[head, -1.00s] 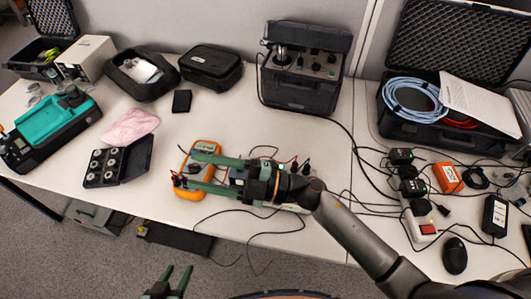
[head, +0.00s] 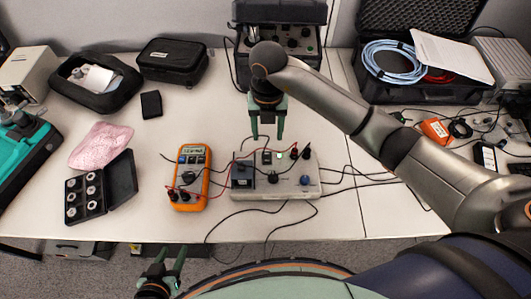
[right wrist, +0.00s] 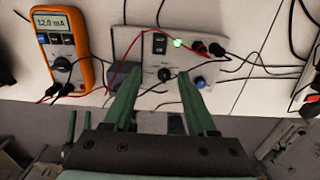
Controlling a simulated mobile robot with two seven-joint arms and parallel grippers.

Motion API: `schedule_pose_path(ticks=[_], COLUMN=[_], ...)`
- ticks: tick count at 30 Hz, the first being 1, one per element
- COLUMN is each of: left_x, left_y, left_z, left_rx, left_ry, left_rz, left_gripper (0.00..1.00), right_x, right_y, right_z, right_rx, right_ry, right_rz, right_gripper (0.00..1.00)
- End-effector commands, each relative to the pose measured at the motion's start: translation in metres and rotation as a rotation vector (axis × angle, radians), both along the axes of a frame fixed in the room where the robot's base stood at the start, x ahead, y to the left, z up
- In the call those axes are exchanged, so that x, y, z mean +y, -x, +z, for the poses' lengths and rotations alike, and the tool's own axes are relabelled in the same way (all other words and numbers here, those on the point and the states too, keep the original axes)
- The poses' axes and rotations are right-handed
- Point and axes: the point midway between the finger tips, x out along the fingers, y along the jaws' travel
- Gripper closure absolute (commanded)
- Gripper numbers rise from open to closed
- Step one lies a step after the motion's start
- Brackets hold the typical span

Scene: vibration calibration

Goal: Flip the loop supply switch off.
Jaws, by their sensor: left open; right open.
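The loop supply (head: 300,186) is a pale grey box with leads, lying mid-table. Its black rocker switch (head: 267,157) is on the far part of the top; the switch also shows in the right wrist view (right wrist: 160,43), beside a lit green lamp (right wrist: 178,43). Which way the rocker is tilted I cannot tell. My right gripper (head: 267,132) is open and empty, pointing down just behind and above the box, apart from the switch in the picture. In the right wrist view its fingers (right wrist: 159,80) are spread over the box. My left gripper (head: 170,252) is open and empty at the table's front edge.
An orange multimeter (head: 189,165) stands left of the box; it reads about 12.0 mA (right wrist: 53,22). Red and black leads cross the box and table. A case of weights (head: 112,185) and a pink cloth (head: 100,146) lie left. A dark calibrator (head: 308,50) stands behind.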

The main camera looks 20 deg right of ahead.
Motion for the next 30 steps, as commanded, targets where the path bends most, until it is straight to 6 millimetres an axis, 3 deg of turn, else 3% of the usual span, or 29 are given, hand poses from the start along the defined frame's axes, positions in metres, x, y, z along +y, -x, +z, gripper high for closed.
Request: schedule_pose_path(ticks=[9,15,21,30], left_x=[-0.001,-0.001,-0.001,-0.001], left_y=[0.001,0.001,0.001,0.001], left_z=[0.004,0.004,0.004,0.004], left_rx=[0.003,0.002,0.002,0.002], left_ry=[0.001,0.001,0.001,0.001], left_rz=[0.000,0.000,0.000,0.000], left_gripper=[0.50,0.50,0.50,0.50], right_x=[0.001,0.001,0.002,0.002], right_y=[0.003,0.002,0.001,0.001], right_z=[-0.065,-0.097,-0.111,-0.113], right_rx=[0.008,0.005,0.002,0.001], right_ry=[-0.003,-0.005,-0.006,-0.007], right_rz=[0.002,0.002,0.004,0.004], right_gripper=[0.43,0.43,0.43,0.44])
